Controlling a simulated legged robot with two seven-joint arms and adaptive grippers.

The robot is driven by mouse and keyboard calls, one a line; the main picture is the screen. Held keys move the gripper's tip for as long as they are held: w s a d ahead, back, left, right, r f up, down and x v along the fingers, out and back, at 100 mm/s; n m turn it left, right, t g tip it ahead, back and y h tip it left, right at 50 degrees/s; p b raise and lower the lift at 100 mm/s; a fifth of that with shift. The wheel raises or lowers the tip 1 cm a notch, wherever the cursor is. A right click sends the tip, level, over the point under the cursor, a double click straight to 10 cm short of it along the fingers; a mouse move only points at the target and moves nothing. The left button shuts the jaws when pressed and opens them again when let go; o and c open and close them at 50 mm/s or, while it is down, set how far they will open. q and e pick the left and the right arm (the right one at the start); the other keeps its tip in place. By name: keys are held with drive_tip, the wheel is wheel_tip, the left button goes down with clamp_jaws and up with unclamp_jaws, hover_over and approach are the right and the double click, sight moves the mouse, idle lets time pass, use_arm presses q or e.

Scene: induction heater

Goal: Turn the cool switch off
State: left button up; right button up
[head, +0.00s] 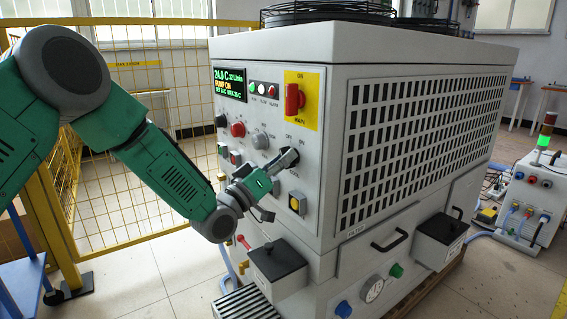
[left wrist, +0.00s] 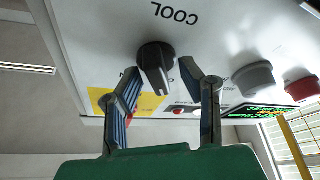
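The cool switch is a black rotary knob (left wrist: 155,66) with a pale pointer line, below the word COOL in the upside-down left wrist view. In the head view the knob (head: 289,159) is on the front panel, partly hidden by my left gripper (head: 268,180). In the left wrist view my left gripper (left wrist: 163,78) is open, with one fingertip on each side of the knob. Gaps show between the fingertips and the knob; I cannot tell whether either touches it. My right gripper is not in view.
The front panel of the white machine (head: 410,60) also holds a red main switch (head: 294,98), a lit display (head: 229,84) and other small knobs. A dark box (head: 277,260) juts out below. A yellow mesh fence (head: 125,190) stands behind my left arm.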

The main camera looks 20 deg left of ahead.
use_arm(q)
drive_tip(key=shift+c, duration=0.3)
drive_tip(key=shift+r, duration=0.1)
clamp_jaws()
drive_tip(key=shift+a+m+h, duration=0.1)
drive_tip(key=shift+m+h, duration=0.3)
drive_tip(key=shift+m, duration=0.4)
drive_tip(key=m+g+h, duration=0.1)
drive_tip(key=m+h, duration=0.1)
drive_tip(key=m, duration=0.2)
drive_tip(key=shift+b, duration=0.3)
